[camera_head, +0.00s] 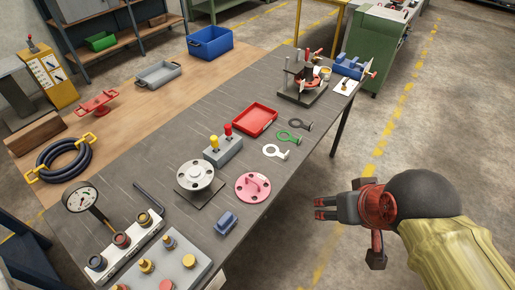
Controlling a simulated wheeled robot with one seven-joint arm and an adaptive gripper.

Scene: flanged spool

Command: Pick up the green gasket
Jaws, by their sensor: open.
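The green gasket (289,137) is a flat ring with a tab. It lies on the dark grey workbench (222,112), near its right edge. A black gasket (300,125) lies just beyond it and a white gasket (276,152) lies just nearer. My gripper (318,209) is open and empty, out past the bench's right edge. It is to the lower right of the green gasket and well apart from it. Its red-tipped fingers point left in the picture.
A red tray (255,120) sits left of the gaskets. A pink flange (253,187) and a grey block with red and yellow knobs (223,148) are nearer. A fixture with red handles (304,82) stands at the far end. The floor right of the bench is clear.

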